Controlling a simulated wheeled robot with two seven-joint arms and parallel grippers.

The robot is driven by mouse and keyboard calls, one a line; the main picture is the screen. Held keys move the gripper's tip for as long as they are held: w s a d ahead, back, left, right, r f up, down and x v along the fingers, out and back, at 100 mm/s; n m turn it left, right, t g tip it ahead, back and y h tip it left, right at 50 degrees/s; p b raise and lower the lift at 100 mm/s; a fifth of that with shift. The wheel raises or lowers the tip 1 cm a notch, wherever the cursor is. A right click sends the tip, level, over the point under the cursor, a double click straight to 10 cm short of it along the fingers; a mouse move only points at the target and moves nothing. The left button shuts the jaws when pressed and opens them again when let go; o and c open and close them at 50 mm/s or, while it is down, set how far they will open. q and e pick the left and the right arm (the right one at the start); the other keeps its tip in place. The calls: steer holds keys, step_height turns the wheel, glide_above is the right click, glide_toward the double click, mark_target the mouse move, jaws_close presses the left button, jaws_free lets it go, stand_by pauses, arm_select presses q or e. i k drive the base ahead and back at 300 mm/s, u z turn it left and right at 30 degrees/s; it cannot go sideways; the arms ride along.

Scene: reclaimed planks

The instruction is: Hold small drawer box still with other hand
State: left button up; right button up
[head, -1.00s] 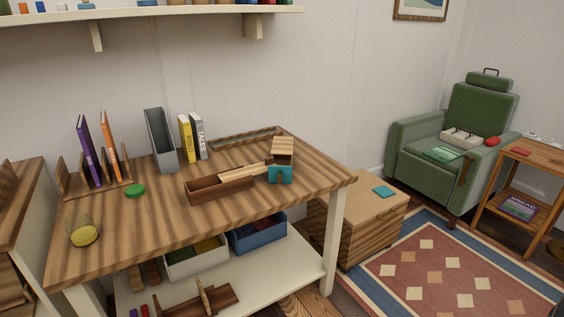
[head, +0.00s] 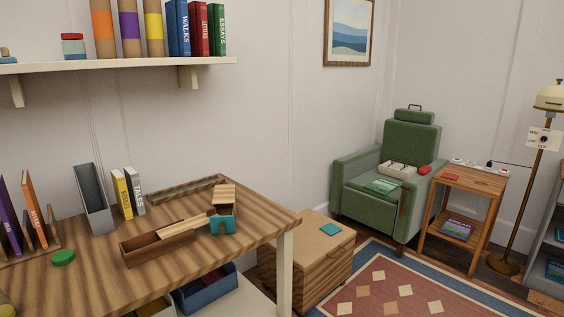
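A small wooden box with a teal front (head: 222,224) stands near the right end of the striped plank table (head: 260,222); it looks like the small drawer box. I cannot tell whether its drawer is open. Just left of it lies a long, open brown wooden box (head: 158,250) with a pale slat (head: 184,230) resting across its right part; the slat's right end reaches close to the small box. Neither of my grippers shows in the head view, and no hand is on the box.
A grey file holder (head: 95,200), a yellow book (head: 122,194) and a green disc (head: 63,257) are on the table. A shelf (head: 120,66) hangs above. A wooden chest (head: 310,250) stands right of the table, before a green armchair (head: 388,185).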

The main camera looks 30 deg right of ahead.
mark_target(224, 224)
steer(key=z, duration=1.9)
steer(key=i, duration=2.45)
steer(key=u, duration=1.4)
